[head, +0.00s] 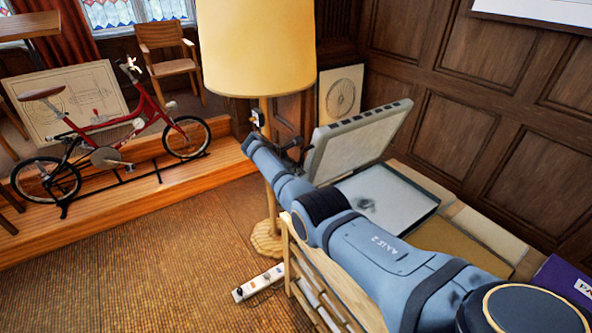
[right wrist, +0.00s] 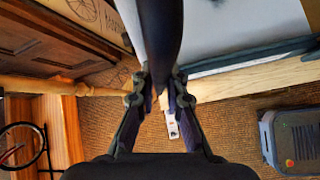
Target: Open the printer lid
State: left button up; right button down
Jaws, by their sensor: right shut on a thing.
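The printer lid (head: 355,142) is a grey panel with a pale inner face, standing raised and tilted steeply at the back of the printer. The printer's pale flat bed (head: 392,208) lies uncovered below it, with a dark smudge or reflection. My right gripper (head: 290,150) is at the lid's left edge, partly hidden by my own arm. In the right wrist view its fingers (right wrist: 158,88) are closed on a dark edge of the lid (right wrist: 163,40). My left gripper is not in view.
The printer stands on a light wooden rack (head: 310,270). A lamp with a yellow shade (head: 257,50) stands close behind my right gripper. A white power strip (head: 258,283) lies on the floor. A red bicycle (head: 120,130) is on the platform at left. A purple box (head: 567,282) is at right.

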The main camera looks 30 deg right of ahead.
jog(key=shift+w, duration=0.3)
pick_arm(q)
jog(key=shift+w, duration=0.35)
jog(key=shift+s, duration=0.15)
pick_arm(e)
jog(key=c, duration=1.4)
grip_release()
jog(key=shift+o, duration=0.2)
jog(key=v, duration=1.2)
jog(key=shift+w, duration=0.2)
